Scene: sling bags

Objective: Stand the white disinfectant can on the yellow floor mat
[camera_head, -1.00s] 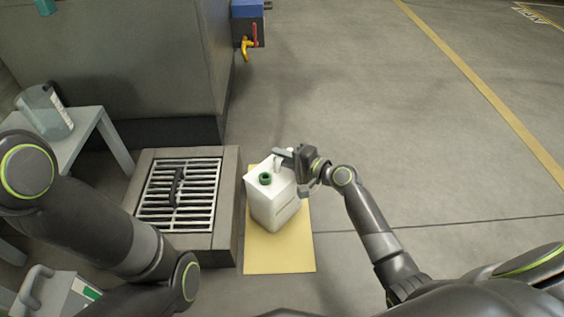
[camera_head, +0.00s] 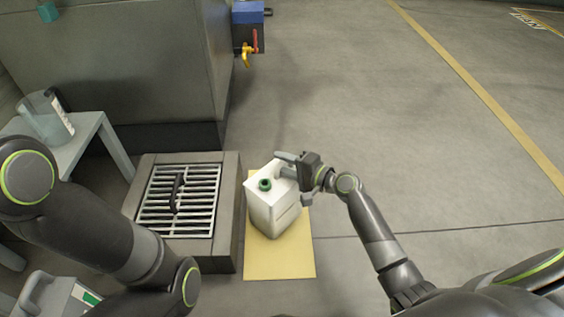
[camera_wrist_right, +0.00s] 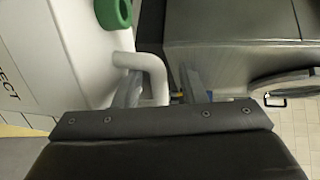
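The white disinfectant can (camera_head: 272,212) has a green cap and a handle on top. It looks upright on the yellow floor mat (camera_head: 280,262), with its base inside the mat's edges. My right gripper (camera_head: 294,180) is at the can's top, its fingers spread on either side of the handle. In the right wrist view the white handle (camera_wrist_right: 152,72) lies between the fingers (camera_wrist_right: 160,88), with a gap beside the right finger.
A floor drain with a metal grate (camera_head: 180,200) in a raised frame stands just left of the mat. A small table (camera_head: 88,135) with a clear jug (camera_head: 45,118) is further left. Another container (camera_head: 55,296) is at the lower left. The floor at right is clear.

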